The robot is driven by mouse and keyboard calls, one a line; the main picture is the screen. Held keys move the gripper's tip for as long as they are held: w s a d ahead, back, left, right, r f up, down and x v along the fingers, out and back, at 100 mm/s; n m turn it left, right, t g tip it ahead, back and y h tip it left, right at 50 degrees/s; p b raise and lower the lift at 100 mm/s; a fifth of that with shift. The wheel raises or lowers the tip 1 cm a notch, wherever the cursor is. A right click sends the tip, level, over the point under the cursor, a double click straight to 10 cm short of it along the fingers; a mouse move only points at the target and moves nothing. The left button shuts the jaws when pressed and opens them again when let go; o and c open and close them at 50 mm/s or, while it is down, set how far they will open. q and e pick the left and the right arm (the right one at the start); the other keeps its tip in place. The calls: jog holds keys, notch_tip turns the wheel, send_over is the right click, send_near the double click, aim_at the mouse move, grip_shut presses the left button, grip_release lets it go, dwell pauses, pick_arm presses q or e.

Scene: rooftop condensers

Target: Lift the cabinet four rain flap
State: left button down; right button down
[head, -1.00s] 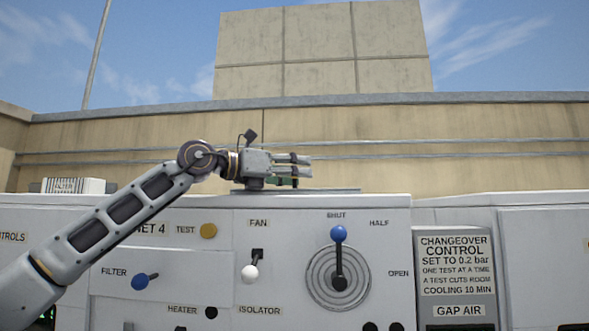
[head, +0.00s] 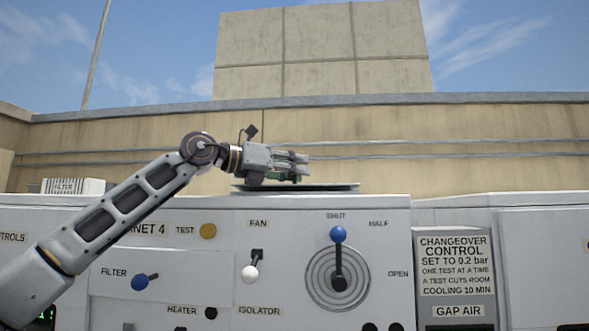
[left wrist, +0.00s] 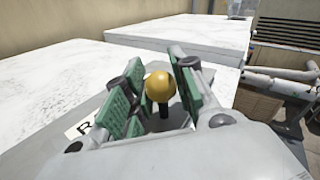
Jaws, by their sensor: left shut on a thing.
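The rain flap (head: 335,187) is a thin grey-green plate on top of cabinet four (head: 300,215) in the head view. Its front edge stands slightly raised. My left gripper (head: 298,168) is above it, pointing right and slightly down. In the left wrist view, a yellow ball knob (left wrist: 160,87) on a dark stem stands between the green finger pads, and the gripper is shut on it. The grey flap (left wrist: 60,118) with a partly hidden label lies below the fingers. My right gripper is not in view.
The cabinet front carries a blue-knobbed lever (head: 338,260) at SHUT, a white fan switch (head: 249,272) and a blue filter knob (head: 140,282). A grey changeover sign (head: 454,265) stands to the right.

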pick_arm(q)
jog(key=shift+w+r+n+g, duration=0.25)
jog(key=shift+r+n, duration=0.1)
jog(key=shift+r, duration=0.2)
jog(key=shift+w+r+n+g, duration=0.2)
jog(key=shift+r+n, duration=0.15)
jog(key=shift+r, duration=0.15)
jog(key=shift+w+a+r+n+g+y, duration=0.1)
jog(key=shift+w+r+n+g+y, duration=0.25)
jog(key=shift+w+r+n+y, duration=0.5)
jog(key=shift+w+r, duration=0.25)
jog(key=shift+r, duration=0.15)
jog(key=shift+w+n+g, duration=0.1)
jog(key=shift+n+g, duration=0.15)
jog(key=shift+g, duration=0.05)
